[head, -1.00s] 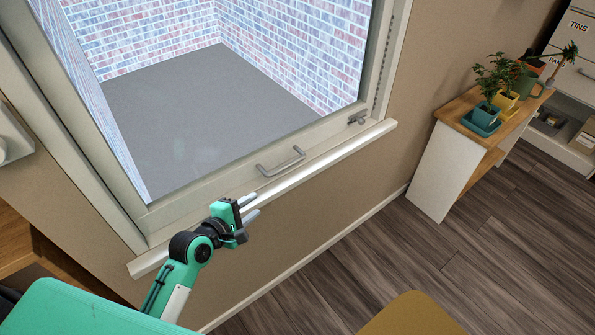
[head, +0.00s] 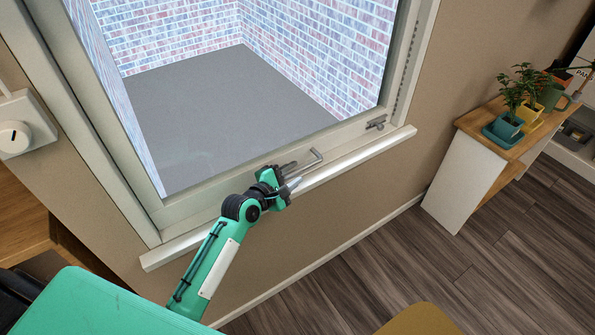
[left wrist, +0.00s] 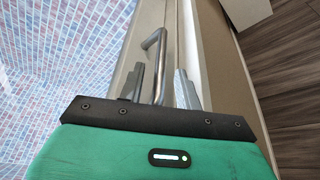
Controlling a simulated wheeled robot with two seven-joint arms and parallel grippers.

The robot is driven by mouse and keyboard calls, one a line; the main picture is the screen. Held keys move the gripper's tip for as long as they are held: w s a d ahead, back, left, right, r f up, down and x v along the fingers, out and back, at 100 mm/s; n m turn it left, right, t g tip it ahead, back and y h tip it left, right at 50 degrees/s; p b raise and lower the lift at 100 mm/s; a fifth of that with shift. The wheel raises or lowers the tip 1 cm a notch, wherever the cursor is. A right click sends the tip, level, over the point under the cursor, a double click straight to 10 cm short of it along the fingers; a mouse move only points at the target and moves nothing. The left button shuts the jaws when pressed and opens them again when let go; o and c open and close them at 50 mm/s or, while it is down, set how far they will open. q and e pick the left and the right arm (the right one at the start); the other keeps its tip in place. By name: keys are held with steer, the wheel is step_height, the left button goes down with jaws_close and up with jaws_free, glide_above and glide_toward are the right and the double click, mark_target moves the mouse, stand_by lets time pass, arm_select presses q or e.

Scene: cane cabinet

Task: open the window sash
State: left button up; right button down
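The window sash (head: 345,133) is a pale frame around a large glass pane, and it looks closed in the head view. A grey bar handle (head: 318,157) sits on its bottom rail, its left part hidden by my left gripper (head: 294,175). In the left wrist view, the handle (left wrist: 155,45) runs down between the two spread fingers of the left gripper (left wrist: 160,80). A gap shows on the right side of the bar, so the fingers are not clamped on it. Whether a finger touches it I cannot tell. My right gripper is not in view.
A small latch (head: 376,122) sits at the rail's right end. A white sill (head: 372,152) runs just below the sash. A wooden-topped shelf (head: 480,130) with potted plants (head: 508,123) stands at right. A white box with a dial (head: 20,130) is on the left wall.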

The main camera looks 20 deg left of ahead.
arm_select(q)
steer(key=shift+x, duration=1.25)
steer(key=shift+c, duration=0.4)
jaws_close()
